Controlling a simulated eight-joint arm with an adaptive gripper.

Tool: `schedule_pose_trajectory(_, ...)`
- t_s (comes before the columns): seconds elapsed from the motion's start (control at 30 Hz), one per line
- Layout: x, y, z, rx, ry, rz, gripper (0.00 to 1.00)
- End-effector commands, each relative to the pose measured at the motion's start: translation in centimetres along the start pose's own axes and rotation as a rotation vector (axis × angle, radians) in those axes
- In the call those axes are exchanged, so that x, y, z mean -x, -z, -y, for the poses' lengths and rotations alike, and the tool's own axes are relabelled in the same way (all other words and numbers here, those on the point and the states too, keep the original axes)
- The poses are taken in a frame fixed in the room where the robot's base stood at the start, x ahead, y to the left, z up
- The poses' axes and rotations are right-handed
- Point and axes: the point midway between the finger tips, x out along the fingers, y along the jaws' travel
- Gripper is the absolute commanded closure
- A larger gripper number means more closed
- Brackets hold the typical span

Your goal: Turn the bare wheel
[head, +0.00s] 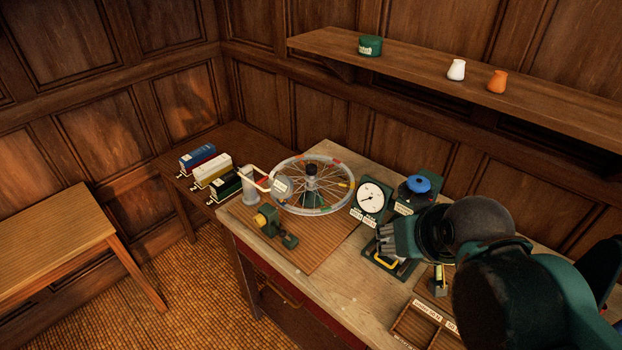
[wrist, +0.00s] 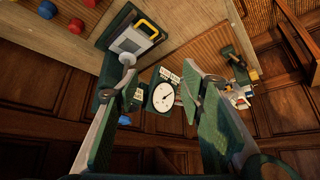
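I cannot make out the wheel in the wrist view.
A white dial gauge (head: 371,198) stands right of the wheel, beside a blue-knobbed device (head: 418,185). A green-and-yellow vise-like tool (head: 275,228) is in front of the wheel. A divided tray (head: 406,325) lies at the near right. Several boxes (head: 212,172) stand at the left.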

Motion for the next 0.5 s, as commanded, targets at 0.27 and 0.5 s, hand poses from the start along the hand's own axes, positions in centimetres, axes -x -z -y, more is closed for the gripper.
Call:
schedule_pose_trajectory(0.27,0.0,0.2,0.0,0.0,0.001,0.002,0.61)
schedule_pose_trajectory(0.5,0.2,1.9,0.4,-0.001,0.005,0.023,0.61)
